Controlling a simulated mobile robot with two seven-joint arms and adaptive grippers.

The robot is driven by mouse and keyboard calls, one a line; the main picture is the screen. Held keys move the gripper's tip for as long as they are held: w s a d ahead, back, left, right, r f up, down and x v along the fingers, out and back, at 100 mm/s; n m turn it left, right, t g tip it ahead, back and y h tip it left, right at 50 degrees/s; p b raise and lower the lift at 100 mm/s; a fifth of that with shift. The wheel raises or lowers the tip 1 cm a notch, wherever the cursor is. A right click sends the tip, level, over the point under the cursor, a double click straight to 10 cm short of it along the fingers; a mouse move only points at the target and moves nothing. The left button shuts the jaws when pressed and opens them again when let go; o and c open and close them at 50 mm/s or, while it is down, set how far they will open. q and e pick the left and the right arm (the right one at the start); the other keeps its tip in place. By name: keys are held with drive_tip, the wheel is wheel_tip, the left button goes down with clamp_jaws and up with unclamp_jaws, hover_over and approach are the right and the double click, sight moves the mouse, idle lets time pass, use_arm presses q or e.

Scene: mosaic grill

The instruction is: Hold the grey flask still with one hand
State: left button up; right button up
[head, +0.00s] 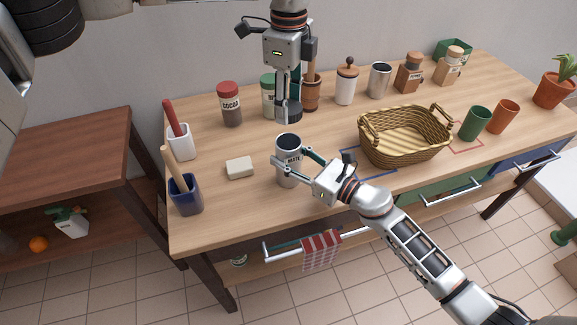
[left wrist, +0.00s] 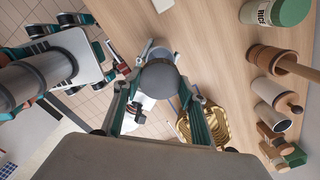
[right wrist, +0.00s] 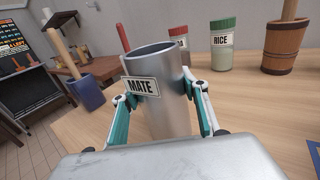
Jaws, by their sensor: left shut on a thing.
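The grey flask (head: 288,166), labelled MATE, stands upright on the table near the front edge. In the right wrist view the flask (right wrist: 168,110) is open at the top and hollow. My right gripper (head: 289,158) has its fingers spread on either side of the flask; I cannot tell whether both touch it. My left gripper (head: 288,112) is above the table, behind and higher than the flask. It is shut on a dark grey round piece, which looks like a lid (left wrist: 160,84) in the left wrist view.
A wicker basket (head: 405,152) stands right of the flask and a pale block (head: 239,168) lies to its left. A blue holder (head: 186,196) is at the left edge. Jars, including a cocoa jar (head: 230,105), and a wooden bucket (head: 311,96) line the back.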

use_arm(q)
drive_tip(key=shift+f, duration=2.5)
drive_tip(key=shift+f, duration=0.85)
drive_tip(key=shift+f, duration=0.6)
